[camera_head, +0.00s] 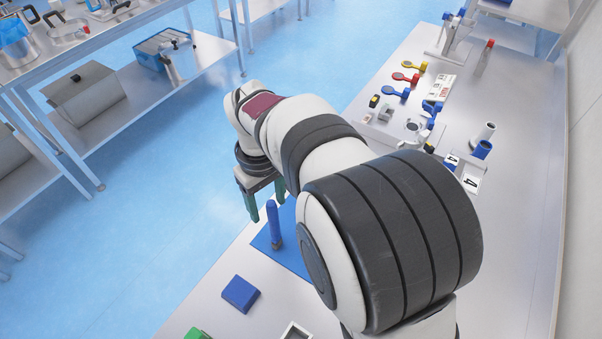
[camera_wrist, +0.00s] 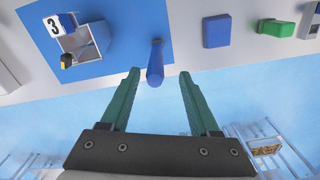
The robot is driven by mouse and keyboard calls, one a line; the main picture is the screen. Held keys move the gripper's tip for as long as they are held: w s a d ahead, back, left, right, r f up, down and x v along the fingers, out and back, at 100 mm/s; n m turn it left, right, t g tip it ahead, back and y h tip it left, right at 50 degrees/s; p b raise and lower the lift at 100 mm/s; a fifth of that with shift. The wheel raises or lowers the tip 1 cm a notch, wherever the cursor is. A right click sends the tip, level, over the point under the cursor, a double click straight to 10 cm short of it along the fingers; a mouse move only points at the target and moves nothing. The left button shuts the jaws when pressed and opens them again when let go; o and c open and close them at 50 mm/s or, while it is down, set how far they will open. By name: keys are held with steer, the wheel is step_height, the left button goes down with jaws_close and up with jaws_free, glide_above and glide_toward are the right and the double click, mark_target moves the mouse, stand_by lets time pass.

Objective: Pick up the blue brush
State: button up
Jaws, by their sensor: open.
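The blue brush (camera_head: 274,222) stands roughly upright near the edge of a blue mat (camera_head: 262,243), with its blue handle up and a darker part at the bottom. In the wrist view the brush (camera_wrist: 155,64) shows between the fingertips, with a gap on each side. My gripper (camera_head: 266,208) has two green fingers pointing down at the brush. In the wrist view my gripper (camera_wrist: 159,73) is open and empty, and neither finger appears to touch the brush.
A blue block (camera_head: 240,294) and a green block (camera_head: 196,334) lie near the mat. A white holder marked 3 (camera_wrist: 82,46) stands on the mat. Spoons (camera_head: 397,93) and other small items sit farther along the table. Open floor (camera_head: 140,230) lies left.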

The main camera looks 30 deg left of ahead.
mark_target(273, 214)
steer(key=f, duration=0.4)
steer(key=shift+w+d+f, duration=0.25)
steer(key=shift+f, duration=0.05)
jaws_close()
